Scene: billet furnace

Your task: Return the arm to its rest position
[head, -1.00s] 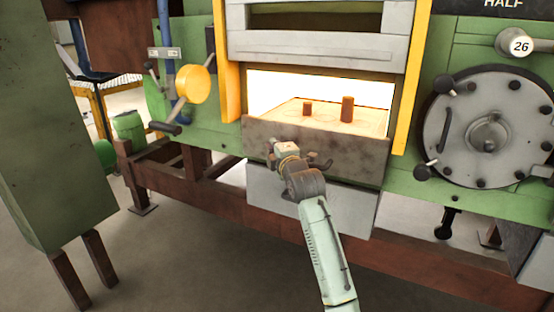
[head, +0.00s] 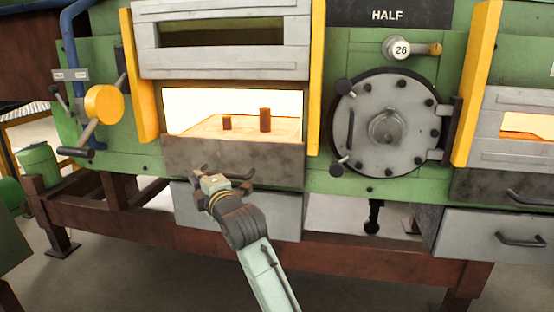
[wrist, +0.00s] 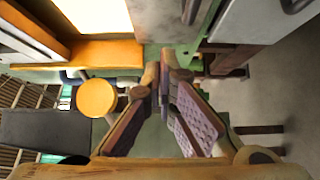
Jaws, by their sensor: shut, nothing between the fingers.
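My gripper (head: 222,182) is at the end of my pale green arm, in front of the open furnace mouth's grey sill block (head: 270,160). In the wrist view my gripper (wrist: 163,76) is shut, with its fingertips together and nothing between them. The arm reaches forward and up from the bottom of the head view. Two brown billets, a short one (head: 227,123) and a taller one (head: 265,120), stand apart on the glowing hearth (head: 200,130). How far the gripper is from the sill is hard to tell.
A grey drawer (head: 280,216) is below the sill. A yellow disc (head: 104,103) with levers is at left; it also shows in the wrist view (wrist: 97,97). A round bolted door (head: 386,125) and a second furnace opening (head: 526,124) are at right. The floor in front is open.

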